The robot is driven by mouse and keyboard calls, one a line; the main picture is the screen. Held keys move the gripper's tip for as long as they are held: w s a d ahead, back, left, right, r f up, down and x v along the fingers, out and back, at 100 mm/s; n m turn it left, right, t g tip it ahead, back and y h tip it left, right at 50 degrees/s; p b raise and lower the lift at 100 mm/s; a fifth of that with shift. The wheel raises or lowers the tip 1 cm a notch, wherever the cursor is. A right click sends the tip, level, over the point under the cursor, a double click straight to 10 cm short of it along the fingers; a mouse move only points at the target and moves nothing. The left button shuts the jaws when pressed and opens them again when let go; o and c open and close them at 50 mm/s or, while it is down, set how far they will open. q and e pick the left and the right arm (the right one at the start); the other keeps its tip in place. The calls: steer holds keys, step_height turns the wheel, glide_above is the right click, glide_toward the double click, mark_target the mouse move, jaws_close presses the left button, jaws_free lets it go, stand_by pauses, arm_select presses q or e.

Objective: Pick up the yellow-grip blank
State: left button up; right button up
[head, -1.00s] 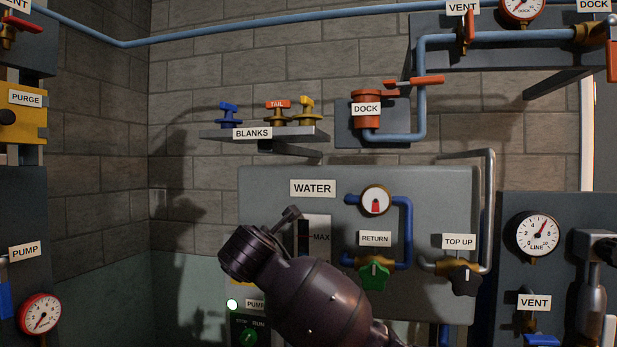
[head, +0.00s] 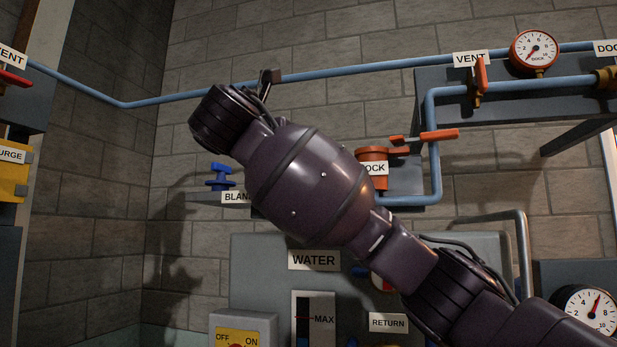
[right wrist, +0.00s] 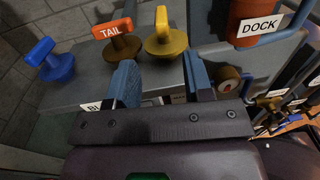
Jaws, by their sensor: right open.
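The yellow-grip blank (right wrist: 166,40), a yellow grip on a brass-coloured round base, stands upright on the grey blanks shelf (right wrist: 70,94) in the right wrist view. My right gripper (right wrist: 160,78) is open and empty; its two blue fingers point at the shelf, with the yellow-grip blank just beyond the gap between them, apart from both. In the head view my right arm hides the yellow-grip blank and the gripper's fingers. My left gripper is not in view.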

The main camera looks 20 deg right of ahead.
steer(key=shift+p+x, duration=2.2)
steer(key=shift+x, duration=0.7)
steer(key=p+x, duration=0.1)
steer(key=x, duration=0.3)
steer(key=shift+d+f, duration=0.15)
steer(key=shift+d, duration=0.05)
steer(key=shift+w+d, duration=0.15)
steer(key=shift+w, duration=0.05)
jaws_close()
